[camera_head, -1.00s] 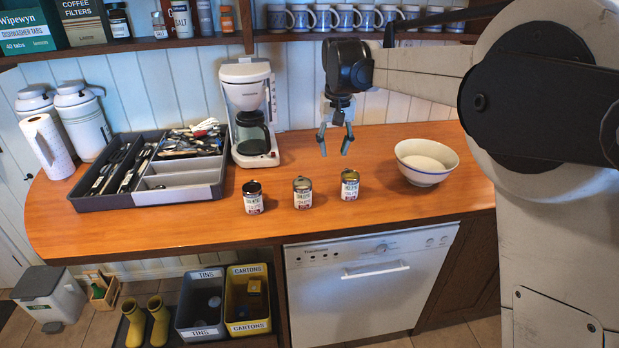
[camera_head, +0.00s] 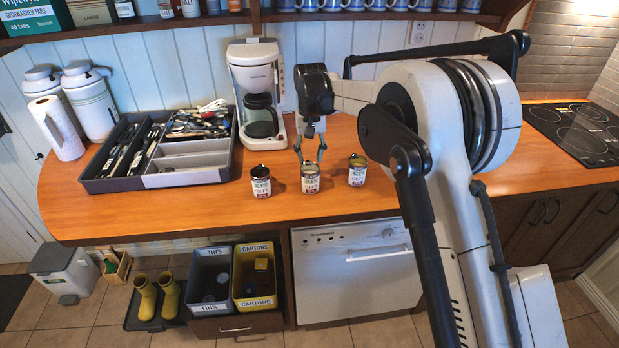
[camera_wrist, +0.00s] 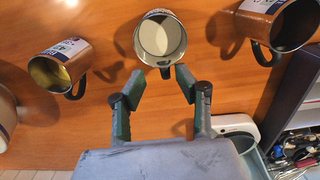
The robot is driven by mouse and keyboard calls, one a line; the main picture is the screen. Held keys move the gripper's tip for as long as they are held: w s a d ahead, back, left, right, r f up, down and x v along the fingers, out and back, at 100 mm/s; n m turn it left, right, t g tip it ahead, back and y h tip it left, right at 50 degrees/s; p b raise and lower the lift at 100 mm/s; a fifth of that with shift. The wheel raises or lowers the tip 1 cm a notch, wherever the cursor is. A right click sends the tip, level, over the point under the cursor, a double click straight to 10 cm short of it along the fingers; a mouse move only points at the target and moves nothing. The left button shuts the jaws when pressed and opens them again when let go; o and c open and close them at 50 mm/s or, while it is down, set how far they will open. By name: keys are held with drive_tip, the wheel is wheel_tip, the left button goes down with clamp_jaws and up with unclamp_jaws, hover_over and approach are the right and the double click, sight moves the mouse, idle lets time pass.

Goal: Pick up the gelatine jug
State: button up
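Three small labelled jugs stand in a row on the wooden counter. The labels are too small to read, so I cannot tell which is the gelatine jug. The left jug (camera_head: 261,184) has a dark inside and shows at right in the wrist view (camera_wrist: 262,22). The middle jug (camera_head: 310,181) has a pale inside and shows at top centre in the wrist view (camera_wrist: 158,36). The right jug (camera_head: 357,171) has a yellowish inside and shows at left in the wrist view (camera_wrist: 60,70). My gripper (camera_head: 309,156) is open and empty, just above the middle jug, fingers pointing down.
A grey utensil tray (camera_head: 195,179) stands on the left, with a coffee maker (camera_head: 257,85) behind the row. A pale bowl (camera_wrist: 6,112) is at the left edge of the wrist view. A hob (camera_head: 580,130) lies at far right. Counter in front of the jugs is clear.

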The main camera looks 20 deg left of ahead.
sight(308, 172)
drive_tip(key=f, duration=0.5)
drive_tip(key=shift+s+a+p, duration=0.25)
drive_tip(key=shift+s+p, duration=0.05)
drive_tip(key=shift+p, duration=0.1)
drive_tip(key=shift+f, duration=0.65)
drive_tip(key=shift+c, duration=0.3)
clamp_jaws()
